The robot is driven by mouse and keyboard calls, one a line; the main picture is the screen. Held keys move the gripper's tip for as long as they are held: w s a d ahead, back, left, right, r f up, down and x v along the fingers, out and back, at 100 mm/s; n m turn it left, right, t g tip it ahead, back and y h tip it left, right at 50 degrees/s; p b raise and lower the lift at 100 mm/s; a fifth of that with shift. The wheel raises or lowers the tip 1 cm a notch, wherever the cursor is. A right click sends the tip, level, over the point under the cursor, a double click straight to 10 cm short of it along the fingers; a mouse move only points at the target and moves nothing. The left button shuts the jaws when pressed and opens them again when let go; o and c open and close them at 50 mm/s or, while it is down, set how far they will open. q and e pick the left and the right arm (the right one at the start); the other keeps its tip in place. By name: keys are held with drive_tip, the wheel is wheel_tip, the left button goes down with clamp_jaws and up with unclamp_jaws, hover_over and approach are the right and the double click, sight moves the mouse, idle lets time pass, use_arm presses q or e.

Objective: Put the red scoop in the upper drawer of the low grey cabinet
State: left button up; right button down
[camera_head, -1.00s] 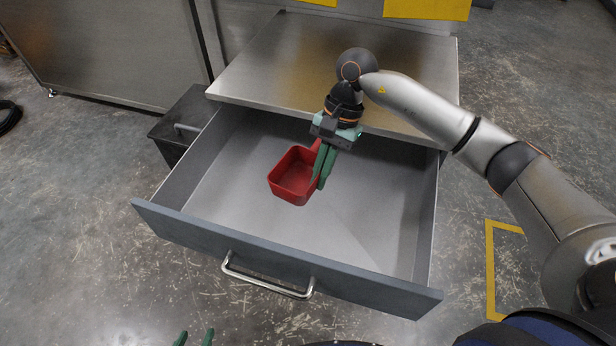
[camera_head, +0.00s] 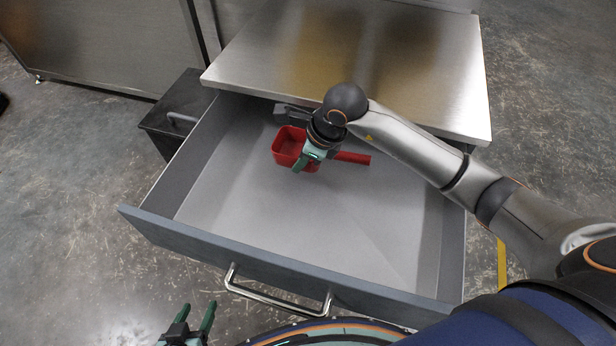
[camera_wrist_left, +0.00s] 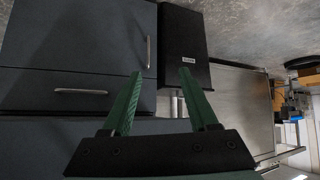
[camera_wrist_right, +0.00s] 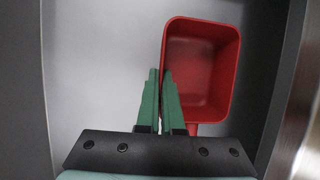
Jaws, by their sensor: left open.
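The red scoop (camera_head: 284,150) lies in the open upper drawer (camera_head: 250,205) of the low grey cabinet. Its handle (camera_head: 353,158) points right in the head view, beyond my right gripper. My right gripper (camera_head: 299,166) is inside the drawer at the scoop. The scoop's handle runs out of sight under that gripper. My left gripper (camera_head: 196,316) is open and empty outside the drawer, left of its handle; it also shows in the left wrist view (camera_wrist_left: 162,75).
The cabinet's steel top (camera_head: 400,60) overhangs the back of the drawer. The drawer's front panel (camera_head: 190,240) carries a bar handle (camera_head: 275,298). A dark box (camera_head: 180,115) stands left of the drawer. The drawer floor's front and right are clear.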

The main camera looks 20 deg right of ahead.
drive_tip(key=shift+f, duration=3.3)
drive_tip(key=shift+f, duration=0.1)
drive_tip(key=c, duration=1.1)
unclamp_jaws()
drive_tip(key=v, duration=1.2)
drive_tip(key=shift+p, duration=0.35)
